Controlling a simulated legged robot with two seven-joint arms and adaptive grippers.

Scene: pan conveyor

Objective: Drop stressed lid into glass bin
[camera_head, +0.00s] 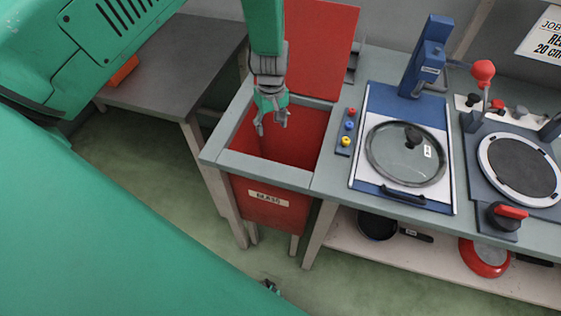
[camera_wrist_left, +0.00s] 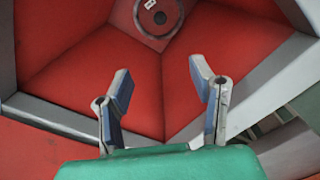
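My left gripper (camera_head: 272,122) hangs over the mouth of the red glass bin (camera_head: 268,204), pointing down. Its two fingers stand apart with nothing between them, as the left wrist view (camera_wrist_left: 163,95) also shows. In that view a round see-through lid with a grey rim (camera_wrist_left: 158,18) and a dark knob lies at the bottom of the bin, beyond the fingertips.
The bin's red lid (camera_head: 320,50) stands open behind it. The blue press (camera_head: 428,55) and a round dark plate (camera_head: 520,168) with red-knobbed levers are to the right. Pans (camera_head: 485,256) lie on the shelf below. A grey table (camera_head: 180,62) stands at the left.

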